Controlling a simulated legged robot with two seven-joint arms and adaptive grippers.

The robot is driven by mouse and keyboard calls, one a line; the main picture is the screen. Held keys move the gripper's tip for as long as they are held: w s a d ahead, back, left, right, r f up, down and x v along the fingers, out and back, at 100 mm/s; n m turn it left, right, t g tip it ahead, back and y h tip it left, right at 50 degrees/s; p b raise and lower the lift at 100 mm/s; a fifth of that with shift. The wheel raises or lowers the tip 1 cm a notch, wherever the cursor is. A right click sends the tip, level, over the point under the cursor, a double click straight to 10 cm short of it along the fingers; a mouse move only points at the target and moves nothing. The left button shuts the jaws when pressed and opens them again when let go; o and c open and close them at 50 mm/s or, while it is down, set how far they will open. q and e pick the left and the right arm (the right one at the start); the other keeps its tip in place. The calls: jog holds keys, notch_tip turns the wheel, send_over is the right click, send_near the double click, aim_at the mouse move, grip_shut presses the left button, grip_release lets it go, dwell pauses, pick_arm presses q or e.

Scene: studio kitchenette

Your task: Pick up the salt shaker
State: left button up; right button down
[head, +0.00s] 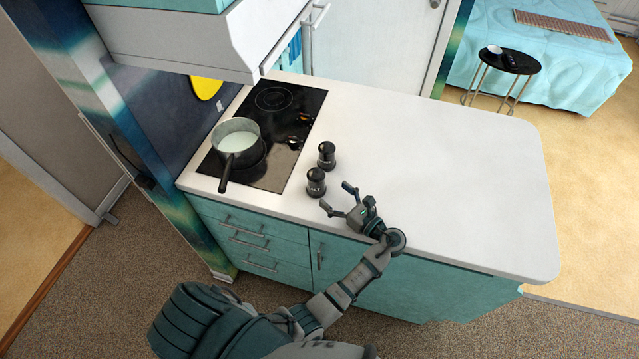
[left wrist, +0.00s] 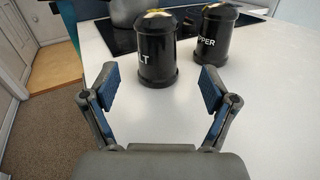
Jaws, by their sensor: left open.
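The salt shaker (head: 316,183) is a black cylinder standing upright on the white counter, just right of the cooktop's front corner. In the left wrist view the salt shaker (left wrist: 156,52) shows the letters "LT" and stands ahead, between the lines of my fingers. The pepper shaker (head: 327,155) stands behind it; in the left wrist view the pepper shaker (left wrist: 215,38) is to the right, reading "PPER". My left gripper (head: 337,198) is open and empty, low over the counter to the right of the salt shaker, fingers pointing toward it. In the left wrist view the gripper (left wrist: 158,90) touches neither shaker.
A pot (head: 236,139) with pale contents sits on the black cooktop (head: 271,181), its handle toward the front. The range hood (head: 190,45) overhangs the back left. The white counter (head: 450,170) is clear to the right. The counter's front edge runs under my left arm.

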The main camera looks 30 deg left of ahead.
aim_at(323, 187)
pick_arm(q)
jog(key=x, duration=0.7)
jog(key=shift+a+f, duration=0.1)
jog(key=shift+a, duration=0.3)
jog(key=shift+d, duration=0.15)
jog(key=c, duration=1.4)
